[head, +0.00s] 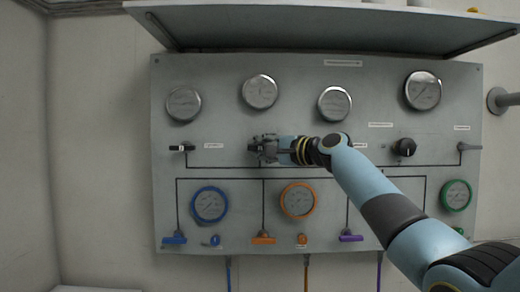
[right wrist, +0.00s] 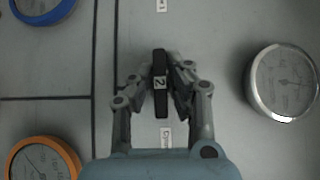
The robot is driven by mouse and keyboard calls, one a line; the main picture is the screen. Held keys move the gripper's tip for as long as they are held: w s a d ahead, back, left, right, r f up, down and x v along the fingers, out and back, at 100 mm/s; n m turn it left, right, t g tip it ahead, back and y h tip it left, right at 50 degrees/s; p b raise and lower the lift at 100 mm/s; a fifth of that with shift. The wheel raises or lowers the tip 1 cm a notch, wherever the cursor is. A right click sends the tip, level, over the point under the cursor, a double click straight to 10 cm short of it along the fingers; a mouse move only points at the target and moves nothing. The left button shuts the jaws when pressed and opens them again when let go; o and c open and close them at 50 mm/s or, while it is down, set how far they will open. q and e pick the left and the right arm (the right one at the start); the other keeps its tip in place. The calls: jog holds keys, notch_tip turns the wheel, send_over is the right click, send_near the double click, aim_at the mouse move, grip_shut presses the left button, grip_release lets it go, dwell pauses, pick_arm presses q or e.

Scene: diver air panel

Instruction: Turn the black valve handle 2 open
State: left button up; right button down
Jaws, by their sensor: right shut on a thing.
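In the head view my right gripper (head: 264,149) is at the panel's middle row, left of centre, and mostly hides the handle. The grey air panel (head: 225,130) is mounted on the wall. My left gripper is not in view.
Another black handle (head: 181,148) is to the left, a black knob (head: 404,147) to the right. Gauges sit above, including one (head: 260,91). Blue (head: 209,204) and orange (head: 299,201) gauges are below. A shelf (head: 330,22) juts out above the panel.

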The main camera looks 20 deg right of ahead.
jog(key=shift+r+g+p, duration=0.15)
jog(key=shift+g+p, duration=0.15)
jog(key=shift+p, duration=0.5)
jog(key=n+g+h+p, duration=0.2)
jog(key=n+h+p, duration=0.1)
jog(key=p, duration=0.5)
jog(key=shift+r+n+g, duration=0.1)
jog(key=shift+n+g, duration=0.3)
jog(key=shift+n+g+h+p, duration=0.5)
jog(key=shift+n+h, duration=0.2)
jog(key=shift+h, duration=0.2)
jog(key=n+h, duration=0.1)
jog(key=g+h, duration=0.1)
jog(key=h, duration=0.1)
jog(key=shift+f+n+g, duration=0.25)
jog(key=shift+n+g, duration=0.05)
jog(key=shift+n, duration=0.1)
jog(key=shift+n+g+h, duration=0.3)
jog(key=shift+n+h, duration=0.3)
jog(key=shift+h, duration=0.4)
